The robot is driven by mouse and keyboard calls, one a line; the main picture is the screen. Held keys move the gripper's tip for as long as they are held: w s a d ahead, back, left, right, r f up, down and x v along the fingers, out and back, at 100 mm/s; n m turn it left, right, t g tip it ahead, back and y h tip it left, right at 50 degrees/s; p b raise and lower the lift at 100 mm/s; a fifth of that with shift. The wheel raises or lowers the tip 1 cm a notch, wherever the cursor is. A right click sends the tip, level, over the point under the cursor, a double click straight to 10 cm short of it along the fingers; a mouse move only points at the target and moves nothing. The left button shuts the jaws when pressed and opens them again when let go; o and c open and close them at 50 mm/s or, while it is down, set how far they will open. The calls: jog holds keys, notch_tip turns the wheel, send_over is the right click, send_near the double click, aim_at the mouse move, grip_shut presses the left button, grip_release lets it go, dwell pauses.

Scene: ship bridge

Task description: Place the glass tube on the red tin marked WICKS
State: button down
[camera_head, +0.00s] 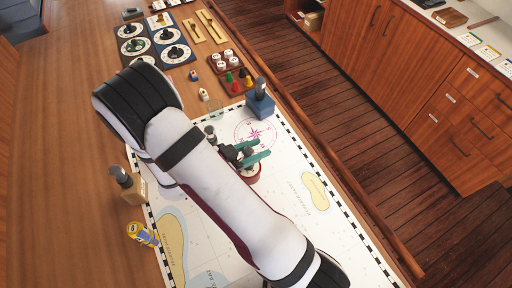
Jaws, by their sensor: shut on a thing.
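My gripper (254,154), with teal fingers, is over the chart near the compass rose. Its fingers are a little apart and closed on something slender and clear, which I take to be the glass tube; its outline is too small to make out. The red tin (254,179) stands on the chart just below the fingers. The arm and gripper hide much of it, and its WICKS label cannot be read. I cannot tell whether the tube touches the tin.
A blue block with a dark-topped item (260,103) stands behind the gripper. The chart's right side (330,235) is clear.

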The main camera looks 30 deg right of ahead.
jog(key=c, duration=0.5)
grip_release()
jog(key=shift+f, duration=0.1)
